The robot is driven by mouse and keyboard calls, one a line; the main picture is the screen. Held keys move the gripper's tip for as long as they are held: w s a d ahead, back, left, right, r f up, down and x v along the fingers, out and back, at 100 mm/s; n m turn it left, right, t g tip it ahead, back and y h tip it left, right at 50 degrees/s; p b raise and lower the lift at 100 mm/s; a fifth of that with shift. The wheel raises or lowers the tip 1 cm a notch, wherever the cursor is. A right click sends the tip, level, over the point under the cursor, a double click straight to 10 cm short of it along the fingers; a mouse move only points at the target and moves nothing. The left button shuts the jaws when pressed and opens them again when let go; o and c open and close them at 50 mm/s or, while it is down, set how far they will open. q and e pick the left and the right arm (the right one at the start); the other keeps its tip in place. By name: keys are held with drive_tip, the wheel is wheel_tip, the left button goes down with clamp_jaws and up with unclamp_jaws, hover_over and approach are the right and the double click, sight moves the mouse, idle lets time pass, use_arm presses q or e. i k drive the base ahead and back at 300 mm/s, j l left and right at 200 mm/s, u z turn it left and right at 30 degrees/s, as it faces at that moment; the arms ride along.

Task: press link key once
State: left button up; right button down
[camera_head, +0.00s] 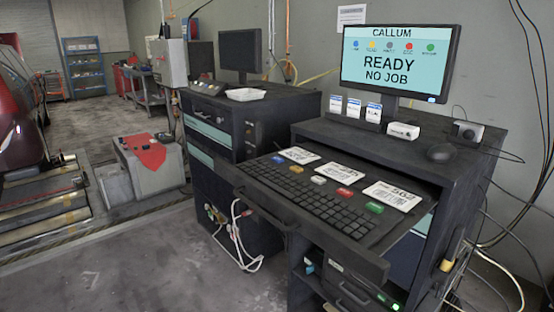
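A keyboard (315,200) lies on the pulled-out shelf of the black cabinet at the right. Along its back edge sit coloured keys: a blue key (277,160), a yellow key (296,169), a white key (318,180), a red key (343,192) and a green key (375,208). The monitor (390,65) above reads "CALLUM", "READY", "NO JOB". A row of coloured dots on it has labels too small to read surely, so I cannot tell which key is the link key. Neither of my grippers shows in this view.
Several printed cards, including one card (393,195), lie behind the keys. A white box (403,131) and a mouse (440,153) rest on the cabinet top. Cables (240,235) hang at the cabinet's left. The floor (110,270) at front left is clear.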

sight(276, 159)
drive_tip(key=i+j+z, duration=0.3)
drive_tip(key=j, duration=0.8)
drive_tip(key=j+z, duration=0.3)
drive_tip(key=j, duration=0.75)
